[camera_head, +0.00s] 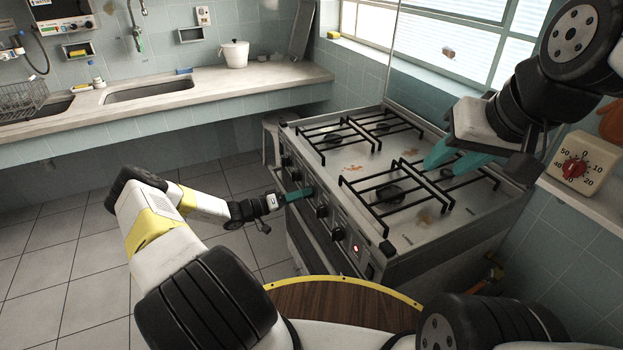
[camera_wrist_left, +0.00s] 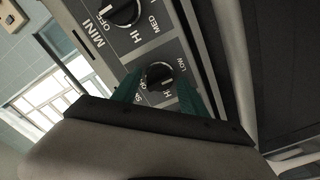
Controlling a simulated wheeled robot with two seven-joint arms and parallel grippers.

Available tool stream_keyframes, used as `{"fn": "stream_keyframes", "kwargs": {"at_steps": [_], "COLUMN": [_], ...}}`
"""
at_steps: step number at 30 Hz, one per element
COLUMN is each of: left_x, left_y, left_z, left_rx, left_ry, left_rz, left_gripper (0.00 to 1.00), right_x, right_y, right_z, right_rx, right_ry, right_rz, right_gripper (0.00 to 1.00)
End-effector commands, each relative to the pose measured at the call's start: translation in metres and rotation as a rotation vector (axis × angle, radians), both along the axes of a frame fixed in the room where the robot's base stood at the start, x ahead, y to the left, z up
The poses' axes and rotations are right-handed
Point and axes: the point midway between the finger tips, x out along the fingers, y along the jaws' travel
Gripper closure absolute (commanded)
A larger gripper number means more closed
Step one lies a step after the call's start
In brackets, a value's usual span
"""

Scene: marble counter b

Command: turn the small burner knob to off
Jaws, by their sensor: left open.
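My left gripper (camera_head: 302,193) reaches the stove's front panel from the left in the head view. In the left wrist view its two teal fingers (camera_wrist_left: 158,90) stand apart, one on each side of a small black knob (camera_wrist_left: 159,75). The knob has a pale pointer line, and part of its printed label is hidden by the fingers; LOW and HI are readable. I cannot tell whether the fingers touch it. A larger knob (camera_wrist_left: 122,12) beside it has MINI, OFF, HI and MED marks. My right gripper (camera_head: 453,160) is open and empty above the stove's right side.
The stove (camera_head: 345,178) has several burners under black grates. More knobs (camera_head: 322,211) and a red light (camera_head: 356,247) are on its front panel. A dial timer (camera_head: 578,165) stands on the right ledge. A counter with a sink (camera_head: 150,90) runs along the back; the tiled floor at left is clear.

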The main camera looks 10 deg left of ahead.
Motion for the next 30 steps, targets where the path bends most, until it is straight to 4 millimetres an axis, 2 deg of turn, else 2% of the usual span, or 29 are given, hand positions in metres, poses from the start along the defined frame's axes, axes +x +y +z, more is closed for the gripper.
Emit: {"fn": "stream_keyframes", "kwargs": {"at_steps": [2,7,11,21,30], "left_x": [-0.0001,-0.0001,-0.0002,-0.0002,-0.0001], "left_y": [0.0,0.0002,0.0003,0.0006,0.0003], "left_z": [-0.0001,-0.0001,-0.0003,-0.0007,-0.0005], "left_rx": [0.0,0.0,0.011,0.258,0.279], "left_ry": [0.0,0.0,-0.016,-0.381,-0.41], "left_rz": [0.0,0.0,0.0,0.002,0.0], "left_gripper": [0.53,0.86,0.86,0.86,0.86], "right_x": [0.0,0.0,0.0,0.0,0.0], "right_y": [0.0,0.0,0.0,0.0,0.0], "right_z": [0.0,0.0,0.0,0.0,0.0], "right_rx": [0.0,0.0,0.0,0.0,0.0], "right_ry": [0.0,0.0,0.0,0.0,0.0], "right_rz": [0.0,0.0,0.0,0.0,0.0], "right_gripper": [0.64,0.64,0.64,0.64,0.64]}}
